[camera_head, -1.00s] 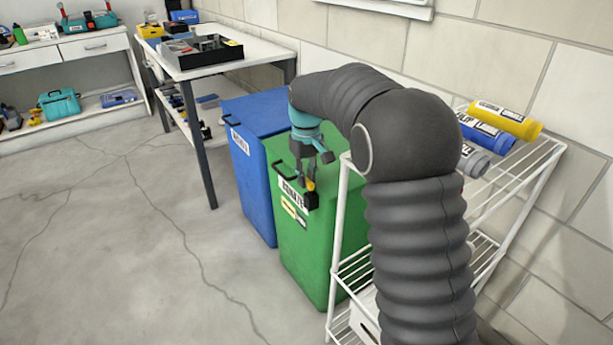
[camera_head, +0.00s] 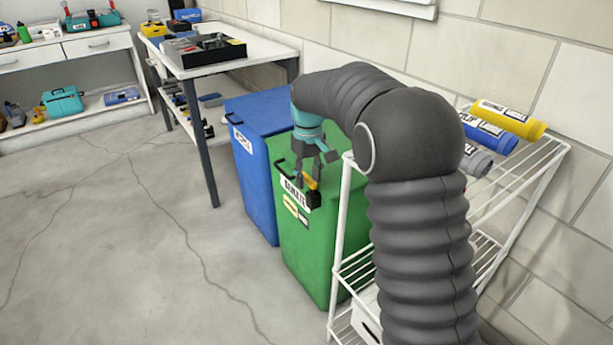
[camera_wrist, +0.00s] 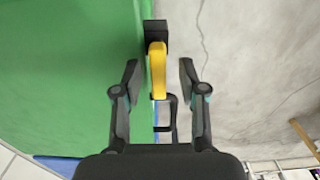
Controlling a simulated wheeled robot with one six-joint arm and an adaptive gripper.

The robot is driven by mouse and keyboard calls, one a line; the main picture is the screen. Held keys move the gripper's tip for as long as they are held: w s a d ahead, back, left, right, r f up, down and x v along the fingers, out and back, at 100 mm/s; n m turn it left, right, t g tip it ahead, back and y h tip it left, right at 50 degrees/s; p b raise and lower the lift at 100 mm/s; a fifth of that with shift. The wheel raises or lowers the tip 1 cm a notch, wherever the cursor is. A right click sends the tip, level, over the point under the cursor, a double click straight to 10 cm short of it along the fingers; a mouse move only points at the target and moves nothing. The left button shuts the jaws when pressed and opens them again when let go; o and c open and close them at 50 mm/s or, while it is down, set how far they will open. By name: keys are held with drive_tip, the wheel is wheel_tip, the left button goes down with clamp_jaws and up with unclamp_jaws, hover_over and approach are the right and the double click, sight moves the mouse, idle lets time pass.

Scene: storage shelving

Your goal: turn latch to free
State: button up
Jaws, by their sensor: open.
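The latch is a yellow lever (camera_wrist: 157,70) with a black block (camera_wrist: 155,32) at its far end, at the top front edge of the green bin (camera_head: 310,240). In the head view the lever (camera_head: 311,184) and block (camera_head: 313,199) show just below my gripper (camera_head: 311,172). In the wrist view my gripper (camera_wrist: 158,75) is open, with one finger on each side of the yellow lever and visible gaps between. The lever lies lengthwise between the fingers. A black handle (camera_wrist: 165,113) on the bin shows nearer my palm.
A blue bin (camera_head: 250,175) stands beside the green one. A white wire rack (camera_head: 345,225) with yellow, blue and grey cylinders (camera_head: 507,119) is at the right. A table (camera_head: 235,55) with a black tray stands behind. The floor at left is clear.

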sight(308, 178)
drive_tip(key=shift+r, duration=0.1)
wheel_tip(308, 178, up, 12)
idle(0.5)
